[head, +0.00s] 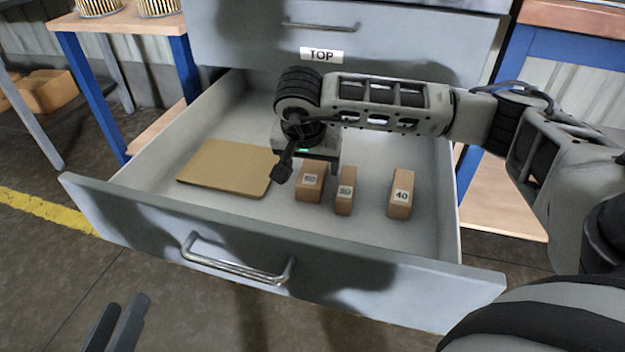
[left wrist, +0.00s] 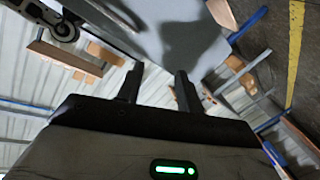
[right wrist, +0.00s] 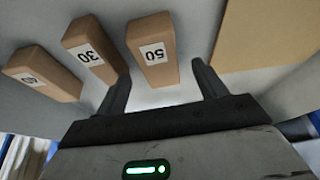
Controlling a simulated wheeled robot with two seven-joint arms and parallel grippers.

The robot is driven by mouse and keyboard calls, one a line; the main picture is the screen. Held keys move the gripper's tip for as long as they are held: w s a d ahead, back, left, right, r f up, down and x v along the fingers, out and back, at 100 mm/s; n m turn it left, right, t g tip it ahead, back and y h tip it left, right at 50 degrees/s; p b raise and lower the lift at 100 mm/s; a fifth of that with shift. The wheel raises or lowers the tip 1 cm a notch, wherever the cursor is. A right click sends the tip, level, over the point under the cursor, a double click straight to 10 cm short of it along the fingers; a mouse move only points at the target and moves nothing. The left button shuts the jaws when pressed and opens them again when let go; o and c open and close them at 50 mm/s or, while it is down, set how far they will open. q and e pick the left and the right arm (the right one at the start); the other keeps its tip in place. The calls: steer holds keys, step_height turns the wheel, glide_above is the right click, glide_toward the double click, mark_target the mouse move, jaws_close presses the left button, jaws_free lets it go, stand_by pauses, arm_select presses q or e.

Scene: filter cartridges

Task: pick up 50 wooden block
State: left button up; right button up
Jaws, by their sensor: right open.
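The 50 wooden block (head: 310,190) stands in the open drawer, leftmost of three blocks in the head view. In the right wrist view the 50 block (right wrist: 152,62) appears between the fingertips, with no visible contact. My right gripper (right wrist: 160,76) is open and empty. In the head view the right gripper (head: 308,172) hangs over the drawer just behind the 50 block; one dark finger shows to the block's left. My left gripper (head: 127,303) is open and empty outside the drawer front; it also shows in the left wrist view (left wrist: 158,72).
The 30 block (head: 344,198) stands close to the right of the 50 block, and the 40 block (head: 401,194) farther right. A flat tan board (head: 225,166) lies on the drawer floor at left. The drawer front (head: 330,280) has a metal handle (head: 237,262).

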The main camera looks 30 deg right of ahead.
mark_target(312, 171)
steer(key=shift+b+x, duration=0.4)
steer(key=shift+x, duration=0.7)
steer(key=shift+b+x, duration=0.3)
steer(key=shift+x, duration=0.6)
arm_select(q)
steer(key=r+t, duration=0.1)
steer(key=w+r, duration=0.1)
steer(key=shift+w+a+r+m+t+h, duration=0.1)
steer(key=shift+r+m+t+h, duration=0.2)
steer(key=shift+m+t, duration=0.1)
arm_select(e)
steer(key=shift+s, duration=0.1)
arm_select(q)
steer(key=shift+f, duration=0.2)
arm_select(e)
steer(key=shift+f, duration=0.15)
steer(key=c, duration=1.1)
